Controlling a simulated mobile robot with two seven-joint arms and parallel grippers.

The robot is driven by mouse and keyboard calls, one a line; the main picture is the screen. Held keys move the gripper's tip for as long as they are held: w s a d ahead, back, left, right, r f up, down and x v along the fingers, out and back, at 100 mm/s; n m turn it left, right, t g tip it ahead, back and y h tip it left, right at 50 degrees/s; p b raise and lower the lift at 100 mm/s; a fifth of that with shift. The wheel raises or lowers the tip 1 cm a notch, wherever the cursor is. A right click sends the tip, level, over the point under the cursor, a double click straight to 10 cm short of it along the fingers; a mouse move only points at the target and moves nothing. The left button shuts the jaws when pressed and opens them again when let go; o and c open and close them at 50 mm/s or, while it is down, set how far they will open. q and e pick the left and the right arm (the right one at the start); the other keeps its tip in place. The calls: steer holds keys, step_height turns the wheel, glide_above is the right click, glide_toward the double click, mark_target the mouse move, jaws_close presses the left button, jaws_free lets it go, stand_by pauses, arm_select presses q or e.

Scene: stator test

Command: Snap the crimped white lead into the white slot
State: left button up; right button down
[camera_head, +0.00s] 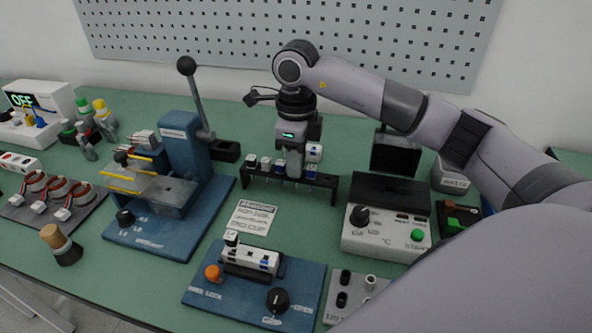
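My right gripper (293,170) points straight down over a black rack (322,187) at the middle of the table. A white piece with blue (314,152) is just right of the fingers. Which piece is the crimped white lead is too small to tell. A white connector block (250,260) with dark and blue slots sits on a blue fixture (218,290) at the front. I cannot make out the white slot. My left gripper is not in view.
A blue lever press (183,140) stands left of the rack. A printed card (251,217) lies between rack and fixture. My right arm hides the lower right.

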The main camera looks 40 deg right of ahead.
steer(key=shift+r+p, duration=0.7)
steer(key=shift+r, duration=0.2)
steer(key=shift+r+p, duration=1.5)
steer(key=shift+r, duration=0.55)
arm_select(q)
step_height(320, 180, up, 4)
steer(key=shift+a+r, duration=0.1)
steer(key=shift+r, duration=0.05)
